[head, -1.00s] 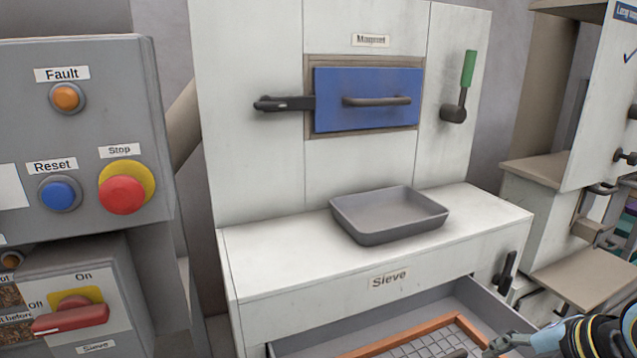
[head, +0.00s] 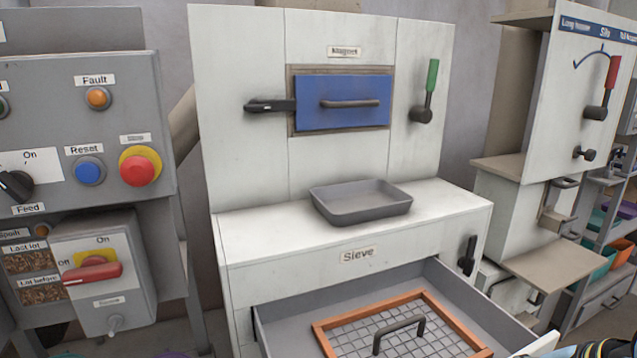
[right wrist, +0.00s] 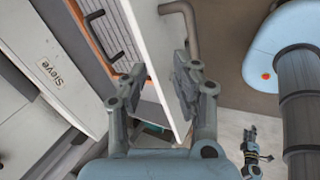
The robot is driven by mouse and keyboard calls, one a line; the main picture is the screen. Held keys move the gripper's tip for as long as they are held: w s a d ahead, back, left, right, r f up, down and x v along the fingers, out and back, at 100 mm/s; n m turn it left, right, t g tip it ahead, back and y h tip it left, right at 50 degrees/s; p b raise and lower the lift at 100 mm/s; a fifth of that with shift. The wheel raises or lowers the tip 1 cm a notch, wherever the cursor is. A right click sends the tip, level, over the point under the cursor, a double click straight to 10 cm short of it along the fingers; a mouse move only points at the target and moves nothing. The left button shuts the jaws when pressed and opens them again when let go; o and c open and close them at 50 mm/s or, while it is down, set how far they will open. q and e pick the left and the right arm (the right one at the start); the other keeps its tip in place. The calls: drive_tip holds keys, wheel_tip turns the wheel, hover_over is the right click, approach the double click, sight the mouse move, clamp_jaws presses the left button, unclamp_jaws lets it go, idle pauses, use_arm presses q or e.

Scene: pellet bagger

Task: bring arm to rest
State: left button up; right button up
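My right gripper (right wrist: 160,85) shows in the right wrist view with its two fingers apart. The white front panel of the sieve drawer (right wrist: 150,50) passes between or beneath the fingers; I cannot tell whether they touch it. Nothing is clearly held. In the head view the sieve drawer (head: 290,318) is pulled out, and only a sliver of my right arm shows at the bottom right corner. A small arm end at the lower right of the right wrist view looks like my left gripper (right wrist: 250,138); its fingers are too small to read. The head view shows no left gripper.
An orange-framed sieve (head: 365,312) with a dark handle lies in the drawer. A grey tray (head: 360,205) sits on the white cabinet top. A control panel (head: 115,125) stands left, a silo unit (head: 575,110) and shelves right. The blue magnet drawer (head: 343,102) is shut.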

drive_tip(key=s+r+m+g+h, duration=0.2)
drive_tip(key=s+m+h, duration=0.1)
drive_tip(key=s+m, duration=1.3)
drive_tip(key=d+f+m+g+b, duration=0.1)
drive_tip(key=d+f+b, duration=0.1)
drive_tip(key=f, duration=1.3)
drive_tip(key=d+f+m+g+b, duration=0.1)
drive_tip(key=f+b, duration=0.1)
drive_tip(key=f, duration=1.2)
use_arm(q)
wheel_tip(320, 180, down, 7)
drive_tip(key=s+b, duration=0.1)
drive_tip(key=b, duration=0.1)
drive_tip(key=shift+s+b, duration=0.35)
drive_tip(key=shift+b, duration=0.05)
use_arm(e)
drive_tip(key=s+d+f, duration=0.1)
drive_tip(key=s+f, duration=1.8)
drive_tip(key=f, duration=0.1)
drive_tip(key=shift+d+m+g, duration=0.15)
drive_tip(key=shift+m+g, duration=0.15)
drive_tip(key=shift+g, duration=0.1)
drive_tip(key=shift+c, duration=0.3)
